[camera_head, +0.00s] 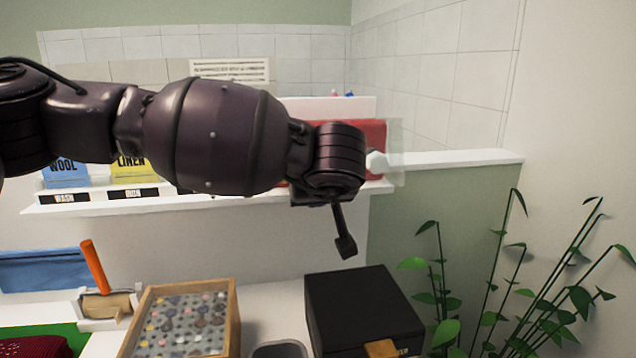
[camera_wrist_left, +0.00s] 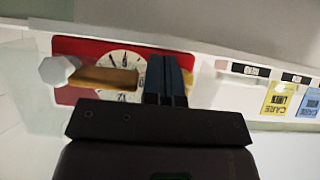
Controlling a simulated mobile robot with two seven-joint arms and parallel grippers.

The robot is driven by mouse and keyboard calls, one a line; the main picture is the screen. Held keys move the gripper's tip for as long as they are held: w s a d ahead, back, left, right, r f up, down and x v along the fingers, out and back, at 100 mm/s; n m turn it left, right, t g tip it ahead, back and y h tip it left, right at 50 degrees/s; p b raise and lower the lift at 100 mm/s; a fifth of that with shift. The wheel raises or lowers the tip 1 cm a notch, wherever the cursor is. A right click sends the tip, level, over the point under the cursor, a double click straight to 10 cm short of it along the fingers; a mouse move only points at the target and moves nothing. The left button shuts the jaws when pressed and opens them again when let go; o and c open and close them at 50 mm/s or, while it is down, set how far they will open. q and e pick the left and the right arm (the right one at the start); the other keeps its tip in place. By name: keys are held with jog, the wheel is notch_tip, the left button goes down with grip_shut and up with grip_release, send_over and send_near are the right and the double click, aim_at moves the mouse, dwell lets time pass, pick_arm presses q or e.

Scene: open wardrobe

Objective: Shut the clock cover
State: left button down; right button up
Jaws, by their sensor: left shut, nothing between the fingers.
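The red clock (camera_head: 372,135) stands on the white shelf behind my left arm, which hides most of it. A clear panel, seemingly the clock cover (camera_head: 396,140), shows at its right edge with a pale knob (camera_head: 377,160); its exact angle is hard to tell. In the left wrist view the red clock (camera_wrist_left: 80,46) shows a white dial, partly hidden, with a tan bar (camera_wrist_left: 105,78) across it and the pale knob (camera_wrist_left: 58,70) at left.
The white shelf (camera_head: 455,157) carries blue and yellow labelled boxes at left. Below stand a wooden tray of buttons (camera_head: 237,310), a black box (camera_head: 360,300) and an orange-handled tool (camera_head: 94,266). Leafy plants (camera_head: 500,270) stand at right.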

pick_arm(q)
jog(key=x, duration=0.4)
jog(key=shift+s+f+b, duration=0.1)
jog(key=shift+f+b, duration=0.1)
jog(key=shift+b, duration=0.1)
dwell(0.4)
